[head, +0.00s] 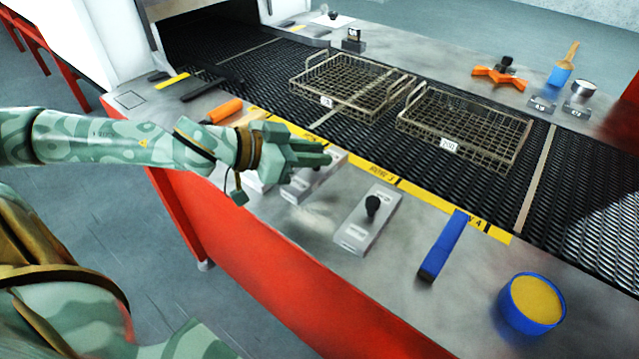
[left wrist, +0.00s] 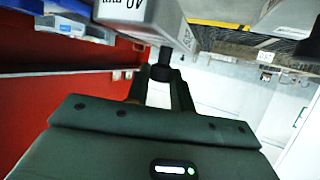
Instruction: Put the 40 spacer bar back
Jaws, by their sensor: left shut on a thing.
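The 40 spacer bar (left wrist: 135,12) is a light grey block with a "40" mark, large at the top of the left wrist view. A black knob (left wrist: 160,71) on it sits between my left gripper's fingers (left wrist: 160,88), which are shut on it. In the head view my left gripper (head: 318,157) is over a grey bar (head: 305,187) near the belt's front edge and partly hides it. I cannot tell whether that bar touches the counter. Another grey bar (head: 358,232) with a black knob lies to the right. My right gripper is not in view.
Two wire baskets (head: 318,94) and (head: 500,160) stand on the black mesh belt (head: 460,205). A yellow strip (head: 425,197) edges the counter. A blue bar (head: 443,245) and a blue tub (head: 520,310) with yellow contents are at right. An orange-handled tool (head: 226,110) lies behind my gripper.

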